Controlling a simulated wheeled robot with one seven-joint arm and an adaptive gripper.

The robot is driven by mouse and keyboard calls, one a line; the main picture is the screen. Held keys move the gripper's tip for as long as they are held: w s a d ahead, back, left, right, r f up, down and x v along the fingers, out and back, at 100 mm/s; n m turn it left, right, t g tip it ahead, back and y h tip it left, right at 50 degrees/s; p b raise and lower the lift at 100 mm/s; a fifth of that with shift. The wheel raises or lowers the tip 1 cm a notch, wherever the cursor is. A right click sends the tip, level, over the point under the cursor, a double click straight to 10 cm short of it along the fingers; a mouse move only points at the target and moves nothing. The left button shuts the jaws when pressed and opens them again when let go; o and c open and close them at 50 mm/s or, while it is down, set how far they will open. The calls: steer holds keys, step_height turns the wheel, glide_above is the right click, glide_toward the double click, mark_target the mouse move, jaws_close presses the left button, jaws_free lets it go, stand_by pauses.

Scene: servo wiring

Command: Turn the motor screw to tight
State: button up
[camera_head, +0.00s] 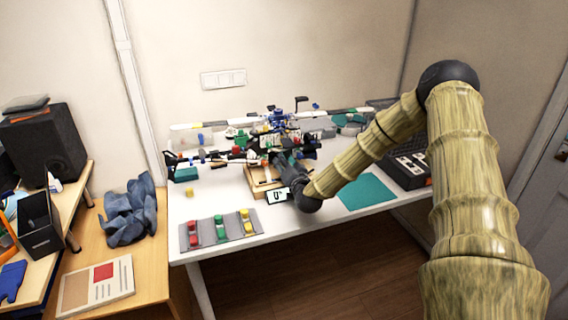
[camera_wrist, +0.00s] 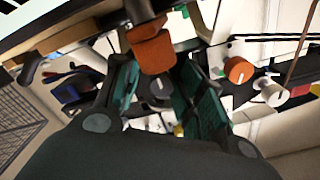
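In the head view my gripper (camera_head: 283,163) reaches in at the wooden-framed board (camera_head: 262,190) on the white table, and its fingertips are hard to make out among the parts. In the wrist view my gripper (camera_wrist: 158,82) has its two teal-padded fingers apart. An orange cylinder (camera_wrist: 153,52) shows at the top of the gap between them. A dark round knob or screw head (camera_wrist: 160,91) with a white mark shows between the fingers, seemingly beyond them. I cannot tell which part is the motor screw, or whether a finger touches anything.
In the wrist view an orange knob (camera_wrist: 238,70) with a white line and a white knob (camera_wrist: 273,93) are right of the fingers. Crowded parts and cables surround the board. A grey mat (camera_head: 220,230) with coloured blocks and a green mat (camera_head: 367,191) lie nearer the table's front.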

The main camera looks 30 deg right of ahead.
steer(key=shift+a+r, duration=0.1)
steer(key=shift+v, duration=3.95)
